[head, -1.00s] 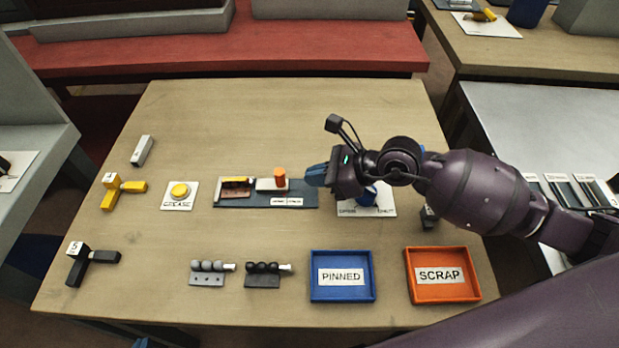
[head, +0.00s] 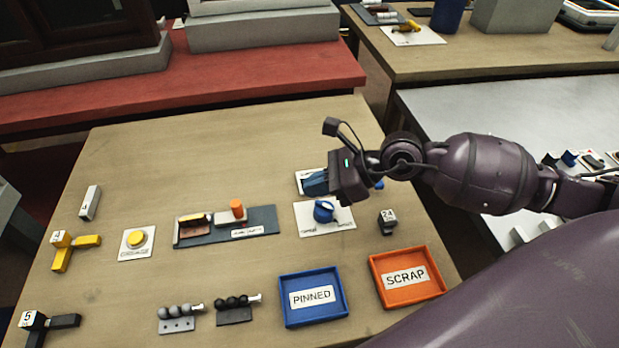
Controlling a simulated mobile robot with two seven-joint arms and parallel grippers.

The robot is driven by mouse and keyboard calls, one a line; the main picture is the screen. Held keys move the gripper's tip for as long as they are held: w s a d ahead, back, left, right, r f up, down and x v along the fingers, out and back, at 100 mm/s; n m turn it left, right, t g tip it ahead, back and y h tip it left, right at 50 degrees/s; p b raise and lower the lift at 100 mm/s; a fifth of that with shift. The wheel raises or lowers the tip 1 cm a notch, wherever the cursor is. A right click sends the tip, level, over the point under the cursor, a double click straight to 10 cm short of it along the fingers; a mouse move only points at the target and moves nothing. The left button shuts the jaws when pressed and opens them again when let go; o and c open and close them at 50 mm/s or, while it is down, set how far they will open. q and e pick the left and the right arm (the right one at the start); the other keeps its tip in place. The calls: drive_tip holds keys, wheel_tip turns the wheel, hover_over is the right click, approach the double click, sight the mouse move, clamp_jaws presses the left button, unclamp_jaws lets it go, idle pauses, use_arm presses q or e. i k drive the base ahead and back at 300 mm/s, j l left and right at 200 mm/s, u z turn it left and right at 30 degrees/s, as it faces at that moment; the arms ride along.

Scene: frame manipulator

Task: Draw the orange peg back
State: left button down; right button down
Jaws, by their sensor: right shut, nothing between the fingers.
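My right gripper (head: 313,183) is shut and empty. Its blue fingers point left, to the right of and behind the peg and clear of it, over a white card at the back. My left gripper is not in view.
A blue PINNED tray (head: 341,288) and an orange SCRAP tray (head: 431,262) lie at the front. A yellow button (head: 137,238) is left of the fixture. The table behind the fixture is clear.

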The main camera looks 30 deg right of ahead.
sight(238, 215)
drive_tip(key=k, duration=1)
